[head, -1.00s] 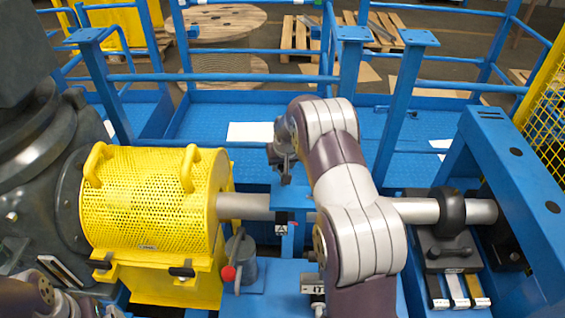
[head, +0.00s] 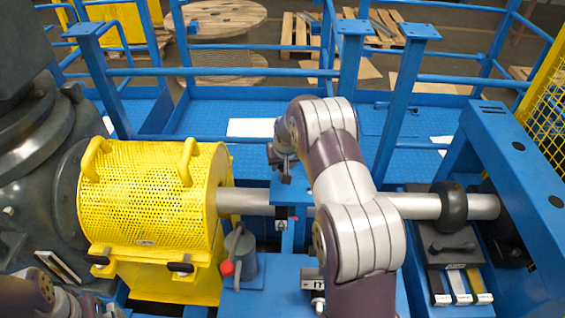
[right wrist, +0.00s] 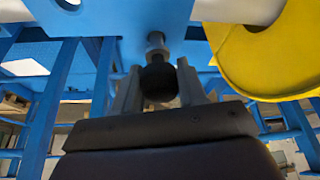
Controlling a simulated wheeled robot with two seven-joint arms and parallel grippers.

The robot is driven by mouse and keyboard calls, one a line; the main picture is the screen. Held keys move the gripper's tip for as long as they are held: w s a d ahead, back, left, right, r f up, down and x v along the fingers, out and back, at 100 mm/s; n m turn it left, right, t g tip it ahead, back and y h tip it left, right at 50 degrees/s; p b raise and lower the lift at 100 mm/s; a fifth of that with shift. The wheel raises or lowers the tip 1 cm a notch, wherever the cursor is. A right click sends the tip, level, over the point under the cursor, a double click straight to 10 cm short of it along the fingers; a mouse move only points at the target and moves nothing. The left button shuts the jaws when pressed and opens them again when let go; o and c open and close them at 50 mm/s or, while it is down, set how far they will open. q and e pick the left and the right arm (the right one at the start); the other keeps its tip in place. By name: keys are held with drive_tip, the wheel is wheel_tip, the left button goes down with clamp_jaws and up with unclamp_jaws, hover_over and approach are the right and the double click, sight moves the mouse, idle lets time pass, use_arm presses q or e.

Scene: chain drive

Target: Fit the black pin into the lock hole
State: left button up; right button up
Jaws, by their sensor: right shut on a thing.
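My right gripper (head: 283,168) is beyond the grey shaft, close to the blue bracket (head: 289,196) in the head view; my arm partly covers this area. The right wrist view shows its fingers closed around the black pin (right wrist: 159,83), by its dark round knob. The pin's metal end (right wrist: 155,42) points up at the edge of a blue plate (right wrist: 120,12). I cannot tell whether it touches the plate or sits in a hole; the lock hole is not visible. Parts of my left arm show at the lower left, but its jaws cannot be made out.
A perforated yellow guard (head: 150,195) covers the shaft's left end. A black collar (head: 452,206) sits on the grey shaft (head: 415,206) at right. A grey can with a red tip (head: 240,255) stands in front. Blue railings (head: 225,75) enclose the back.

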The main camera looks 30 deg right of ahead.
drive_tip(key=shift+f+b, duration=0.75)
drive_tip(key=shift+f, duration=0.45)
drive_tip(key=o, duration=1.2)
drive_tip(key=shift+o, duration=0.2)
drive_tip(key=shift+r, duration=0.1)
drive_tip(key=b+v, duration=0.2)
drive_tip(key=v, duration=1)
drive_tip(key=shift+s+r, duration=0.15)
drive_tip(key=shift+r, duration=0.15)
